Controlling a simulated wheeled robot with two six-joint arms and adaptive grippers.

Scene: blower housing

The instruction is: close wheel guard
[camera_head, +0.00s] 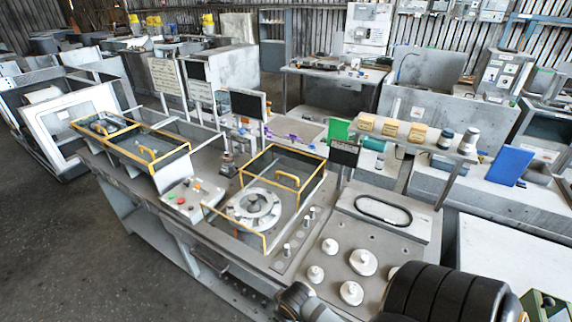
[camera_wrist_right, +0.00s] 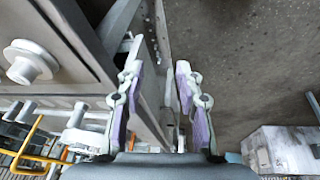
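The wheel guard (camera_head: 301,187) is a yellow-edged frame with clear panels in the middle of the bench, with a yellow handle on its near side. A round light-grey wheel (camera_head: 253,206) sits in front of it, uncovered from above, with a lower yellow edge around its near side. The guard appears to stand back from the wheel; its exact angle is hard to tell. My right gripper (camera_wrist_right: 160,70) is open and empty, its purple-padded fingers apart over the bench's edge and the floor. Yellow bars (camera_wrist_right: 35,145) show to its lower left. My left gripper is out of view.
A second yellow-edged guard (camera_head: 150,153) lies to the left, with a button panel (camera_head: 192,196) between. White knobs (camera_head: 363,262) and a black belt loop (camera_head: 383,210) are on the right part of the bench. Open floor (camera_head: 70,250) lies at the left front.

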